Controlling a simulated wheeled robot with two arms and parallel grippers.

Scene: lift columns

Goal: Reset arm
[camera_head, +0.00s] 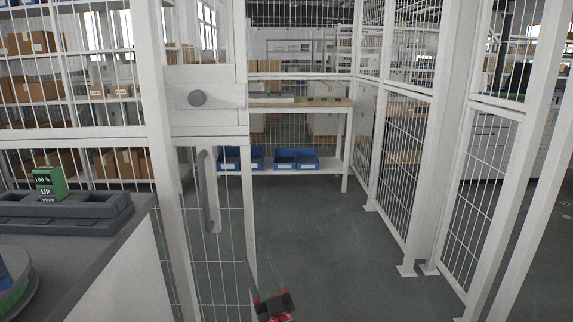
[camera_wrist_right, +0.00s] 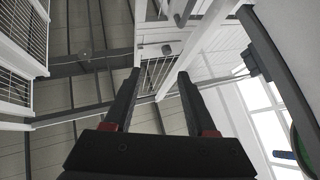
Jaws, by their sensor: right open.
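My right gripper (camera_head: 262,277) shows at the bottom middle of the head view, in front of the cage gate's opening. Its two dark fingers with red parts are apart, and nothing shows between them. In the right wrist view my right gripper (camera_wrist_right: 158,82) points up toward the ceiling, its fingers spread and empty. Its wrist and most of the arm lie below the head view's edge. My left gripper is in neither view.
A white mesh gate (camera_head: 208,130) with a handle (camera_head: 208,192) stands just left of my right gripper. Beyond are a workbench (camera_head: 300,103), blue bins (camera_head: 294,160) and clear floor (camera_head: 330,235).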

